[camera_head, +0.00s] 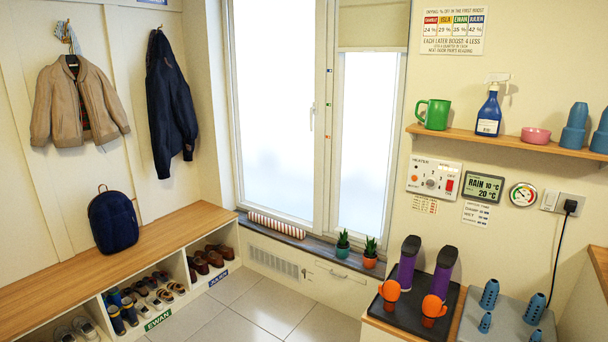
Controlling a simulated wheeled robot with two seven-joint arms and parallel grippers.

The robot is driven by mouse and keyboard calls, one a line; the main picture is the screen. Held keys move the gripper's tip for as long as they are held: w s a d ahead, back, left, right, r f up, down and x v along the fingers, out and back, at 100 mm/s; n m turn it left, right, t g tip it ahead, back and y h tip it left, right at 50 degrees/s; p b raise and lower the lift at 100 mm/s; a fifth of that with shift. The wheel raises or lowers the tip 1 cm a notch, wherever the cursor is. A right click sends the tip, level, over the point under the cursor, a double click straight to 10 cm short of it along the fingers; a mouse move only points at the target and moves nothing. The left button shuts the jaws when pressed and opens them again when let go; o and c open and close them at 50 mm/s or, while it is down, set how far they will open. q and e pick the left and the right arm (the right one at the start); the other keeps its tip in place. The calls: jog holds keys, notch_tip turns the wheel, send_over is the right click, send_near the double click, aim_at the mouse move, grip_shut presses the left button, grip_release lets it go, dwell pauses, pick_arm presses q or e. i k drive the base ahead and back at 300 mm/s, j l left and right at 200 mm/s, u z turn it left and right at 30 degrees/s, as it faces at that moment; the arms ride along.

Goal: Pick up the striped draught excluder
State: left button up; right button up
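The striped draught excluder (276,224) is a long, thin roll with red and cream stripes. It lies on the dark window sill (318,243), along the foot of the left, larger window pane. Its left end is near the corner by the bench and its right end stops short of the two potted plants. Nothing covers it from this view. Neither of my grippers shows in the head view.
Two small potted plants (342,246) (370,255) stand on the sill to the right. A wooden bench (150,250) with shoe cubbies runs along the left. Purple-and-orange items (408,265) stand on a black mat at the lower right. The tiled floor (262,305) is clear.

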aim_at(286, 229)
jog(key=l+z, duration=0.15)
jog(key=z, duration=1)
jog(key=u, duration=1.4)
jog(key=i+j+u, duration=0.2)
jog(key=i+j, duration=0.55)
jog(key=i+j+u, duration=0.2)
jog(key=i+j, duration=0.45)
jog(key=i, duration=0.15)
jog(key=i+l+u, duration=0.15)
jog(key=i, duration=0.3)
jog(key=i+l+u, duration=0.2)
jog(key=i, duration=0.25)
jog(key=i+l+u, duration=0.15)
jog(key=i, duration=0.25)
jog(key=i+l+u, duration=0.15)
jog(key=l, duration=0.45)
jog(key=i+l+u, duration=0.1)
jog(key=l, duration=0.55)
jog(key=i+l+u, duration=0.15)
jog(key=l, duration=0.5)
jog(key=i+l+u, duration=0.15)
jog(key=l, duration=0.5)
jog(key=k, duration=0.05)
